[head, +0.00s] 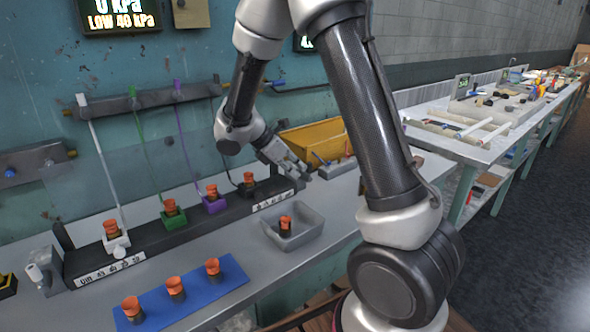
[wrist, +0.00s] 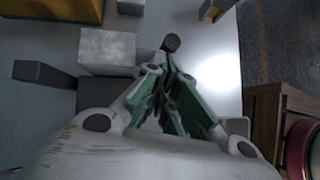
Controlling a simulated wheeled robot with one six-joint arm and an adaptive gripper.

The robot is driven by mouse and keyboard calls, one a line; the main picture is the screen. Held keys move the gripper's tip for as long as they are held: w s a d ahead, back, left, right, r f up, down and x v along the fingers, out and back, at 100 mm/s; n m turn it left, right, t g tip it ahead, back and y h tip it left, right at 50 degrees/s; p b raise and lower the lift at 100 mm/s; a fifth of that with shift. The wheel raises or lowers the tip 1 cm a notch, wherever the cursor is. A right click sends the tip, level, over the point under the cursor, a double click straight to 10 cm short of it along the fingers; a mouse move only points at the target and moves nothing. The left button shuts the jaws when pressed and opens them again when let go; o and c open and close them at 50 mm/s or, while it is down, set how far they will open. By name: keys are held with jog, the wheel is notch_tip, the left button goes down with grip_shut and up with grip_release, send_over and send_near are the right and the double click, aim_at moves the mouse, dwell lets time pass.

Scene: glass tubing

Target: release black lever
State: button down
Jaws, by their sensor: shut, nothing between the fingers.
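My gripper (head: 298,170) is at the right end of the long black rack (head: 150,240), in front of the teal wall. Its fingers are together and empty. In the wrist view the green-padded fingers (wrist: 167,68) meet just short of a dark round knob (wrist: 171,42). This knob may be the black lever's end; I cannot tell whether the fingertips touch it. In the head view the lever cannot be made out by the gripper. A black holder (head: 246,190) with an orange-topped piece sits on the rack just left of the gripper.
White, green and purple holders with orange-topped pieces stand farther left on the rack. A grey tray (head: 294,240) with one such piece and a blue mat (head: 205,299) with three lie in front. A yellow bin (head: 312,139) stands behind the gripper. A pressure display (head: 118,14) reads 0 kPa.

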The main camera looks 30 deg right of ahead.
jog(key=shift+d+r+y, duration=0.2)
jog(key=shift+y, duration=0.2)
jog(key=d+y, duration=0.1)
jog(key=y, duration=0.1)
jog(key=d+r+g+y, duration=0.1)
jog(key=d+y, duration=0.1)
jog(key=y, duration=0.1)
jog(key=w+d+y, duration=0.1)
jog(key=y, duration=0.1)
jog(key=shift+d+r+n+y, duration=0.15)
jog(key=shift+n+y, duration=0.15)
jog(key=d+y, duration=0.1)
jog(key=y, duration=0.1)
jog(key=d+f+g+y, duration=0.1)
jog(key=y, duration=0.2)
jog(key=d+f+g+y, duration=0.1)
jog(key=d+y, duration=0.1)
jog(key=shift+w+n, duration=0.3)
jog(key=shift+w, duration=0.05)
jog(key=shift+d+f, duration=0.1)
jog(key=shift+d, duration=0.05)
dwell(0.3)
